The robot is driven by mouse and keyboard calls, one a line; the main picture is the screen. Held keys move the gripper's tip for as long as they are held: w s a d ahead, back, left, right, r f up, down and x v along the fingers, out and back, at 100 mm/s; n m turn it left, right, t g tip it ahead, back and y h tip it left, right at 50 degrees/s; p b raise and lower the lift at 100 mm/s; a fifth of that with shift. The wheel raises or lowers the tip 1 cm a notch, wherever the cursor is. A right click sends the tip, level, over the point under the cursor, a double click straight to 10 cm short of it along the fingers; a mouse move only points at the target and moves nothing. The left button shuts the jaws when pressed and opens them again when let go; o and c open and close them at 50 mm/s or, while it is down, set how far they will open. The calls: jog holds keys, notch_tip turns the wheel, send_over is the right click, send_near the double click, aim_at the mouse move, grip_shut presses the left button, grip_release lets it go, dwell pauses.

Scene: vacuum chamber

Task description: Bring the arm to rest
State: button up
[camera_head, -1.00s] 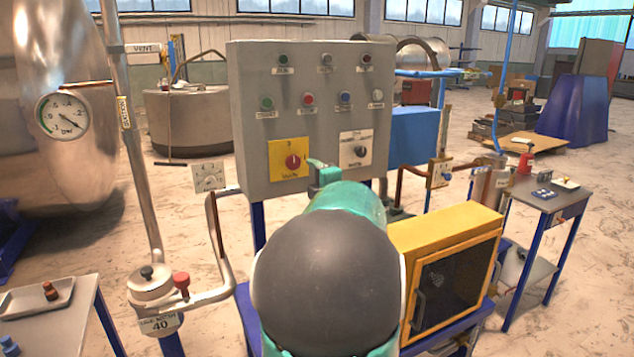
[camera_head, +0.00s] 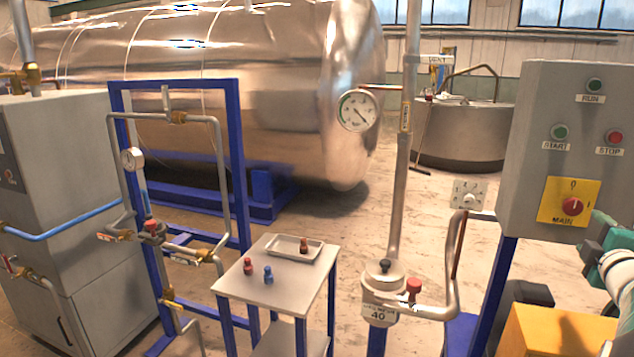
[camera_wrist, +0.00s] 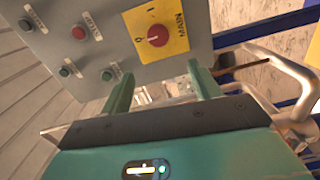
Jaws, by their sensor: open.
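My gripper (camera_wrist: 160,84) is open and empty in the wrist view, its two green fingers spread apart. It points toward the lower part of the grey control panel (camera_wrist: 105,25). The yellow plate with the red MAIN switch (camera_wrist: 157,36) lies just beyond the fingers, and nothing is between them in their grip. In the head view my green and white arm (camera_head: 612,262) shows only at the right edge, close to the panel (camera_head: 530,120) and its MAIN switch (camera_head: 571,205). Most of the arm is out of that view.
A small table (camera_head: 262,295) holds a tray (camera_head: 312,247) and small red and blue pieces. A bent pipe with a valve pot (camera_head: 383,283) stands between table and panel. The yellow box (camera_head: 540,335) sits below the arm. Open floor lies behind the table.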

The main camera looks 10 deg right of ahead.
jog(key=w+a+f+m+g+y, duration=0.2)
jog(key=a+m, duration=0.2)
jog(key=a, duration=0.8)
jog(key=w+a+f+m+g+y, duration=0.15)
jog(key=a+m, duration=0.35)
jog(key=a, duration=0.7)
jog(key=s+a+f+g+y, duration=0.2)
jog(key=s+a+f, duration=0.1)
jog(key=a, duration=0.5)
jog(key=s+a+f+m+g+y, duration=0.1)
jog(key=s+a+f+g+y, duration=0.1)
jog(key=s+a, duration=0.4)
jog(key=s+a+f+g+y, duration=0.2)
jog(key=s+a+f, duration=0.3)
jog(key=a, duration=0.6)
jog(key=shift+s+m, duration=0.15)
jog(key=shift+m, duration=0.15)
jog(key=c, duration=0.6)
jog(key=shift+o, duration=0.2)
jog(key=shift+d, duration=0.1)
